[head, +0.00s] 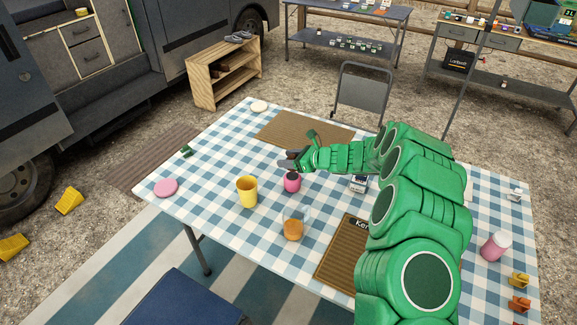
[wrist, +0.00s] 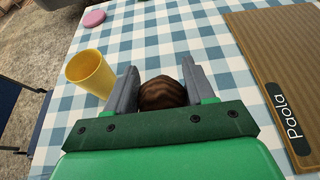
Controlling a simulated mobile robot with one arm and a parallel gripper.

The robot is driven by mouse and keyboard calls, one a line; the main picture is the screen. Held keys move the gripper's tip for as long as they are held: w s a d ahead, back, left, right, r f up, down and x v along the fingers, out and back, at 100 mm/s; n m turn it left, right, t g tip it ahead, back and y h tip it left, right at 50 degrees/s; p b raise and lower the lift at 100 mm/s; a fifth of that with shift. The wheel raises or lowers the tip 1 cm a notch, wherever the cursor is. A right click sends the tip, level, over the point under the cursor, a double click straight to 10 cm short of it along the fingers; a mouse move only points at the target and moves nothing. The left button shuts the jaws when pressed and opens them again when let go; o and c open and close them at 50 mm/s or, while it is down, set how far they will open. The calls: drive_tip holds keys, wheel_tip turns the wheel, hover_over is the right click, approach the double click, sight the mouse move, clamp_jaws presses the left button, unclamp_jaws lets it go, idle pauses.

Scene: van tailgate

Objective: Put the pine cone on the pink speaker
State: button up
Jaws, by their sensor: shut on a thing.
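The brown ridged pine cone (wrist: 162,93) is between the two grey fingers of my gripper (wrist: 160,85) in the wrist view; the jaws are shut on it. In the head view my gripper (head: 289,161) is over the middle of the table, and its fingers mostly hide the cone. A small rounded pink object (head: 292,184), which looks like the pink speaker, stands right below the gripper. I cannot tell whether the cone touches it. In the wrist view this pink object is hidden behind the cone and gripper.
On the checked table (head: 215,210) are a yellow cup (head: 247,191), a glass with amber contents (head: 293,228), a pink disc (head: 166,187), brown mats (head: 340,255) and a pink jar with a pale lid (head: 495,247). The cup stands close left of my gripper.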

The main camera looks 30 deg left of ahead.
drive_tip(key=shift+w+a+f, duration=0.1)
drive_tip(key=shift+f, duration=1.7)
drive_tip(key=shift+f, duration=0.1)
drive_tip(key=o, duration=1)
drive_tip(key=v, duration=1.2)
